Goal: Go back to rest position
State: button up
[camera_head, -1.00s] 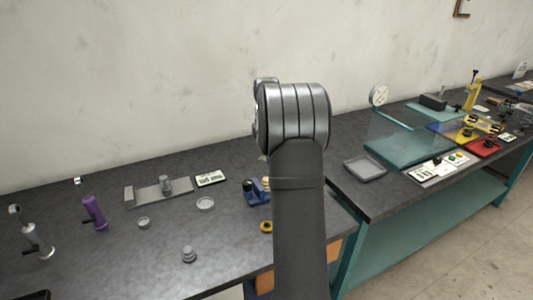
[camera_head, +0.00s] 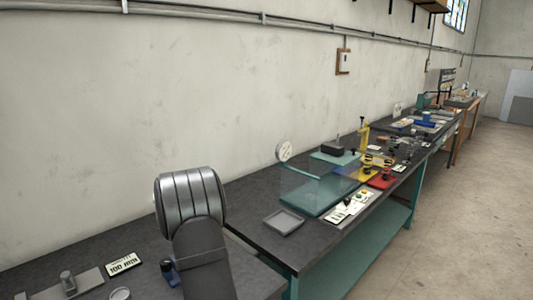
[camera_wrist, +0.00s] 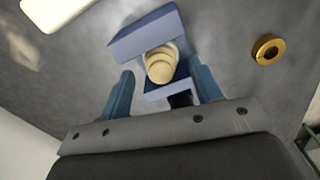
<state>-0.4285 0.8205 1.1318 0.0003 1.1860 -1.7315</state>
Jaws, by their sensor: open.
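My gripper (camera_wrist: 162,92) shows in the wrist view with its two blue fingers apart, open. A blue block-like holder with a cream stepped round part (camera_wrist: 160,66) lies just beyond and between the fingertips; I cannot tell whether they touch it. In the head view my arm stands at the lower left and hides the gripper. Part of the blue holder (camera_head: 169,272) shows beside the arm there.
A brass ring (camera_wrist: 267,49) lies on the dark bench right of the fingers. In the head view, a label card (camera_head: 124,264) and a grey tray (camera_head: 284,222) lie on the benches.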

jog(key=shift+r, duration=1)
jog(key=shift+f, duration=0.15)
